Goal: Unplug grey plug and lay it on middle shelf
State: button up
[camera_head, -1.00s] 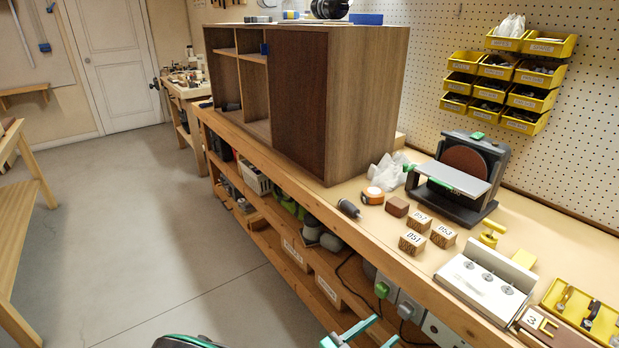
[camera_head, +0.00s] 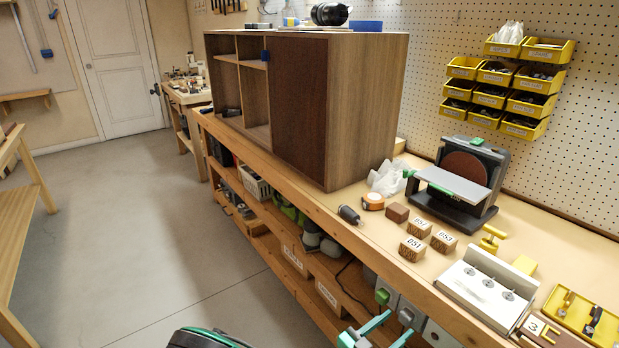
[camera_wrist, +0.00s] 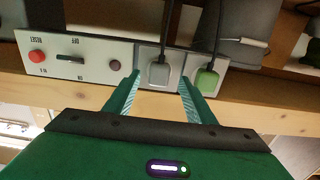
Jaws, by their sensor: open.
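The grey plug (camera_wrist: 158,73) sits in a socket on the panel under the bench edge, its dark cord running up in the wrist picture. It shows small in the head view (camera_head: 406,316). My gripper (camera_wrist: 159,80) is open, with its two teal fingers on either side of the grey plug and a gap on each side. Contact is not visible. A green plug (camera_wrist: 207,79) sits in the neighbouring socket, just beyond the right finger. The cabinet (camera_head: 365,110) on the bench has open compartments with a shelf board (camera_head: 253,63); which board is the middle shelf I cannot tell.
The panel (camera_wrist: 90,57) also carries a red button (camera_wrist: 37,57) and a switch. On the bench are numbered wooden blocks (camera_head: 412,248), a disc sander (camera_head: 463,180) and a white box (camera_head: 487,288). Crowded shelves lie below the bench. The floor (camera_head: 150,230) at left is clear.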

aim_at(403, 321)
jog(key=shift+x, duration=1.6)
jog(key=shift+s, duration=0.1)
grip_shut()
jog(key=shift+v, duration=2.95)
